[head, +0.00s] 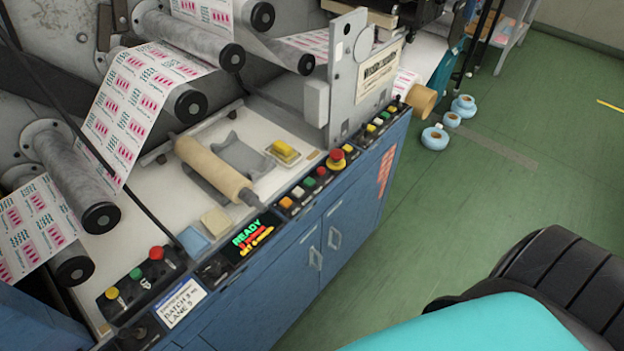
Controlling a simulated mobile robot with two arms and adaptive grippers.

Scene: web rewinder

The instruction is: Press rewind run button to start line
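A control strip runs along the front edge of the blue machine (262,284). Its middle part has a green button (308,183), a red button (321,172), orange and pale buttons, and a red mushroom button (336,159) on a yellow base. A separate black box at the lower left has a yellow button (112,293), a green button (136,273) and a red button (157,253). More small buttons sit at the far right end. Button labels are too small to read, so I cannot tell which is rewind run. A display (250,237) shows green "READY". Neither gripper is in view.
Printed label web (130,112) runs over grey rollers (72,178). A tan core (213,168) lies on the white deck. An upright metal plate (362,70) stands behind the strip's right part. Blue rolls (435,138) lie on the green floor (500,180), which is largely clear.

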